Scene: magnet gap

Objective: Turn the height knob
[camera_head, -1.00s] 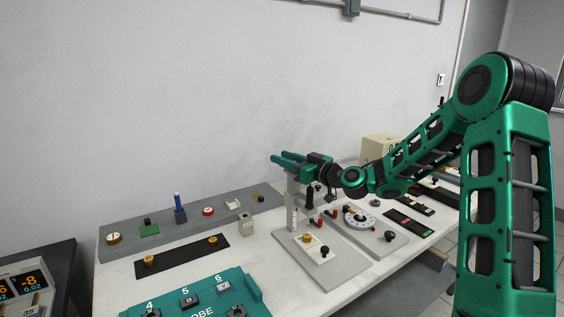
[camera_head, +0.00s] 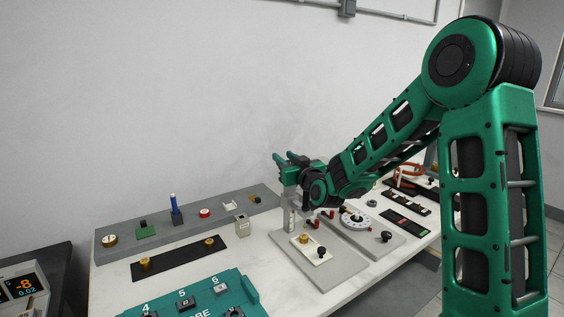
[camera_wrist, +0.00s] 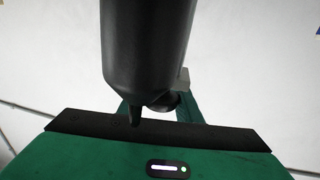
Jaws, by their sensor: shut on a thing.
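My gripper (camera_head: 290,161) is at the top of the upright grey stand (camera_head: 290,213) in the head view, its green fingers pointing up and left past the stand. In the wrist view my gripper (camera_wrist: 160,112) is shut around a small dark rounded part (camera_wrist: 163,102), which looks like the height knob. Only a bit of this part shows; its markings are hidden. A large black cylinder fills the upper middle of the wrist view, very close to the camera and hiding much of the grip. In the head view my wrist hides the knob.
A white plate with a brass knob (camera_head: 303,239) and a black knob lies in front of the stand. A teal panel (camera_head: 205,306) is at the front left.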

